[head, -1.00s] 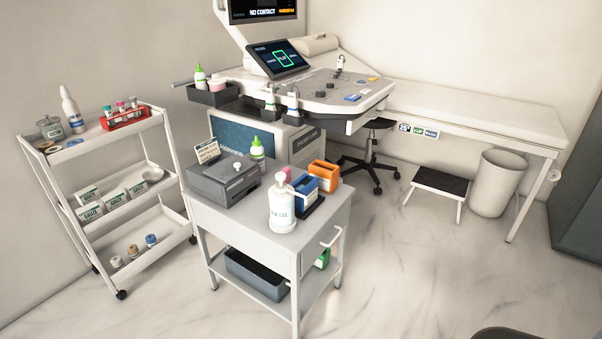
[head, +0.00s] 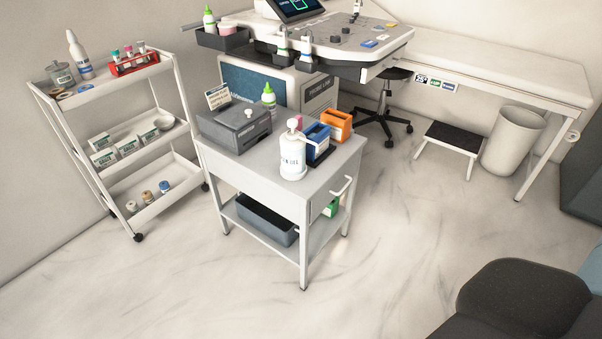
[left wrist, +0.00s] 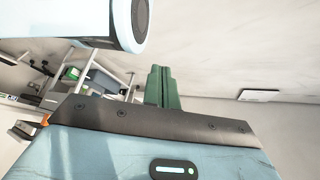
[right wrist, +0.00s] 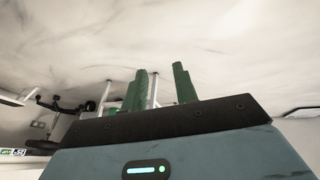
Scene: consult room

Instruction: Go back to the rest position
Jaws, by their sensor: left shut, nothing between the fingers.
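My left gripper (left wrist: 163,88) shows in the left wrist view. Its two green fingers lie together, with nothing between them. My right gripper (right wrist: 158,88) shows in the right wrist view. Its green fingers stand apart with a gap, and I see nothing held between them. Neither gripper shows in the head view. Both wrist views show the room turned over, with pale floor beyond the fingertips.
A grey cart (head: 258,172) carries a white pump bottle (head: 292,158), a dark grey box (head: 234,128) and orange and blue boxes. A white shelf trolley (head: 104,92) stands left. An ultrasound machine (head: 345,45), couch (head: 500,65), step stool (head: 450,138) and bin (head: 512,142) are behind.

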